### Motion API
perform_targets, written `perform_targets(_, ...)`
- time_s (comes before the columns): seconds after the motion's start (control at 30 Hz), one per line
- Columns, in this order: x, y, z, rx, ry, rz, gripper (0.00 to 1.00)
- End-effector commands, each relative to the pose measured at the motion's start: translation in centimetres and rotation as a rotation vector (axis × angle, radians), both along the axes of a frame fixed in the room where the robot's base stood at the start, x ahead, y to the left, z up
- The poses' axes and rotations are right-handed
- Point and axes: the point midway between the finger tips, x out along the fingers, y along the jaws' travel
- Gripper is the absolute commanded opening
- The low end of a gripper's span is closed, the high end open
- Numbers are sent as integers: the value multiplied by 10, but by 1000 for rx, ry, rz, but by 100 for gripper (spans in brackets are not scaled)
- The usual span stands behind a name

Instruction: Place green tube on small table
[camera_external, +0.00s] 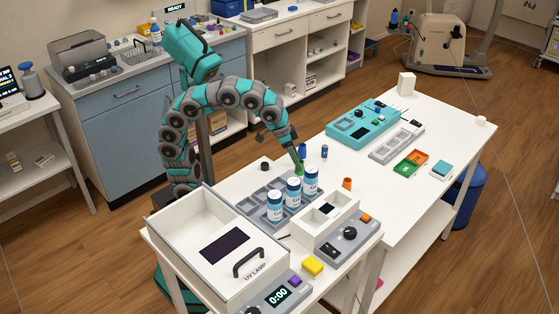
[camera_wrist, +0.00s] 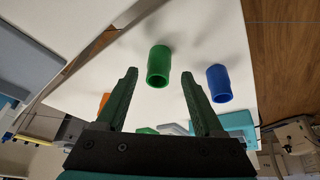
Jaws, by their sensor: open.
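The green tube (camera_wrist: 158,66) shows in the wrist view between the tips of my gripper (camera_wrist: 159,73), with a gap on each side. In the external view the green tube (camera_external: 299,169) is on the white worktop, just under my gripper (camera_external: 298,158), which hides part of it. My gripper is open and holds nothing. A low white table (camera_external: 22,174) stands at the far left; I cannot tell whether it is the small table of the task.
A blue tube (camera_wrist: 219,84) stands close beside the green one. Three white-and-blue bottles (camera_external: 293,191) on a grey rack and an orange tube (camera_external: 347,184) are nearby. A large white UV lamp box (camera_external: 205,220) is at the front.

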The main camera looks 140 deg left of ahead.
Motion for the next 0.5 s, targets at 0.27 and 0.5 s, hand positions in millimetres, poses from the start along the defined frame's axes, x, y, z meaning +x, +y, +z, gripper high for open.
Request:
perform_targets(0.27,-10,-4,33,3,-3,0,69)
perform_targets(0.5,-14,-8,43,0,1,0,75)
